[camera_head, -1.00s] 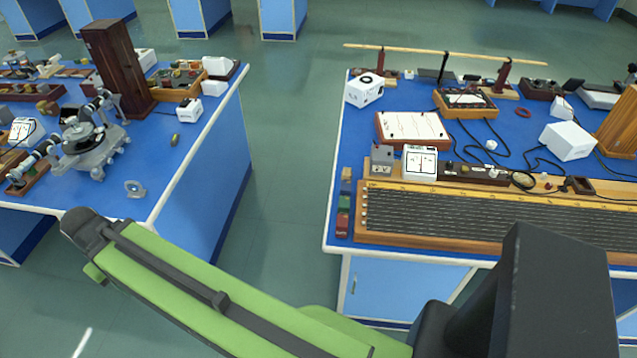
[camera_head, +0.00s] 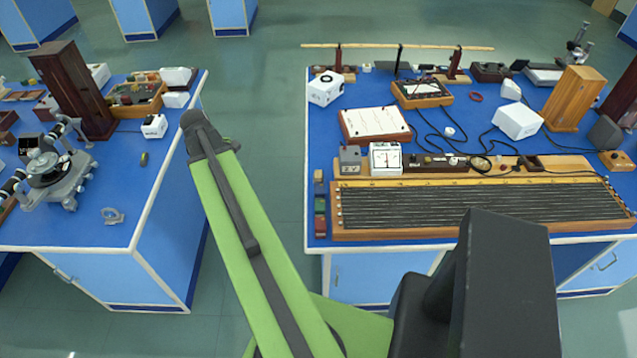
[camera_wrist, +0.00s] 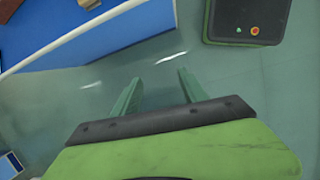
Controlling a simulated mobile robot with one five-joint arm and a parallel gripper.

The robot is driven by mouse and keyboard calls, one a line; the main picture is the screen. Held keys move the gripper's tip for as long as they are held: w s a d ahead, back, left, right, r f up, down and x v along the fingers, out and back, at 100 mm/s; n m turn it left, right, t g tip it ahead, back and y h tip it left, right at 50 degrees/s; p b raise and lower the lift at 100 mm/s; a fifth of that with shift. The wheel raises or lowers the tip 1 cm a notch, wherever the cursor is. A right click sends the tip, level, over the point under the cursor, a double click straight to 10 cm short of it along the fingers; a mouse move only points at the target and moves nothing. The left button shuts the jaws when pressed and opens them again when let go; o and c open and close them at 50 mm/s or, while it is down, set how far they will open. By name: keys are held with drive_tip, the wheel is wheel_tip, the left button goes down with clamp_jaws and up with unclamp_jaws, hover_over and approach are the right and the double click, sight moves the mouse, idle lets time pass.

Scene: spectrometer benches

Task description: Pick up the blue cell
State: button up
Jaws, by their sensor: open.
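The blue cell (camera_head: 319,189) is a small dark-blue block. It stands in a short row of coloured blocks at the left edge of the right bench (camera_head: 318,130), between a tan-topped block and a green cell (camera_head: 320,206). A red cell (camera_head: 320,226) is at the near end of that row. My gripper shows in the wrist view (camera_wrist: 157,88), with its two green fingers apart and nothing between them, above the floor. The cell is not visible in the wrist view. In the head view my arm reaches up over the aisle, left of the cells, and its fingers are not discernible.
A long wooden wire board (camera_head: 480,205) lies right of the cells. A grey box (camera_head: 350,160) and a white meter (camera_head: 385,158) stand behind it. The left bench (camera_head: 100,225) carries a spectrometer (camera_head: 55,175). Floor is clear between the benches.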

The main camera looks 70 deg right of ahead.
drive_tip(key=n+g+p, duration=0.1)
drive_tip(key=g+p, duration=0.1)
approach(319, 188)
drive_tip(key=b+x, duration=1)
drive_tip(key=b, duration=0.6)
drive_tip(key=shift+f+b, duration=0.3)
drive_tip(key=shift+f, duration=0.05)
drive_tip(key=shift+r, duration=0.15)
clamp_jaws()
